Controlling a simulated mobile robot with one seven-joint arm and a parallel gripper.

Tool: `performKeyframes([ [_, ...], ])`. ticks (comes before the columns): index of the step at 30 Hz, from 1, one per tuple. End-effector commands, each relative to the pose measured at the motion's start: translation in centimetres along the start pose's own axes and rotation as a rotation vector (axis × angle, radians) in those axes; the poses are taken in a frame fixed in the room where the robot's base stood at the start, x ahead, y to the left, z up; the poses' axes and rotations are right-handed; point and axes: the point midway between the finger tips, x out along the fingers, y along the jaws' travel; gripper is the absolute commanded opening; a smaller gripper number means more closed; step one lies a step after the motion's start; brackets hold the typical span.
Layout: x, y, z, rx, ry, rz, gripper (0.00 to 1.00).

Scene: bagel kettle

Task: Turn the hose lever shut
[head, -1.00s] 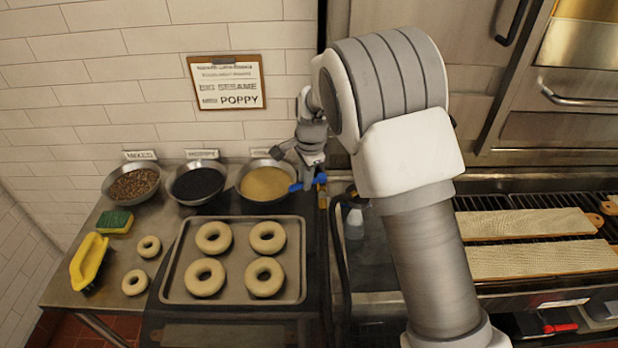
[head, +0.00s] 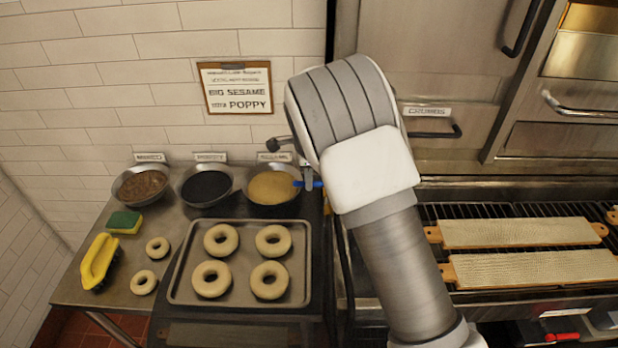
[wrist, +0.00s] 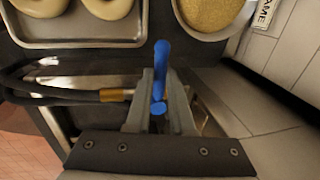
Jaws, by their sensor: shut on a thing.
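The blue hose lever (wrist: 162,60) stands between the fingers of my gripper (wrist: 160,88) in the wrist view. The fingers are closed on it, and its rounded far end sticks out beyond them. A brass fitting (wrist: 117,95) and a black hose (wrist: 50,96) lie just left of the fingers. In the head view a small part of the blue lever (head: 308,184) shows right of the sesame bowl. My forearm hides most of the gripper and the valve there.
A tray (head: 180,292) of bagels lies left of the lever. Bowls of sesame (head: 272,187), poppy (head: 206,186) and mixed seeds (head: 141,184) stand along the wall. Boards (head: 515,232) lie on the grill at right. A yellow brush (head: 98,260) is at far left.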

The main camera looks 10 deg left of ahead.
Motion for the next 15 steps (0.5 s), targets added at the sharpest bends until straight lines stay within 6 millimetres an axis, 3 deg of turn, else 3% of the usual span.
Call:
performKeyframes([
  [7, -0.17, -0.24, -0.02, 0.002, -0.001, -0.007, 0.0],
  [8, -0.17, -0.24, -0.02, 0.002, -0.001, -0.007, 0.23],
  [9, -0.17, -0.24, -0.02, 0.001, -0.001, -0.007, 0.3],
  [12, -0.13, -0.19, -0.03, 0.001, -0.001, -0.005, 0.48],
  [15, -0.09, -0.13, -0.03, 0.0, -0.001, -0.004, 0.51],
])
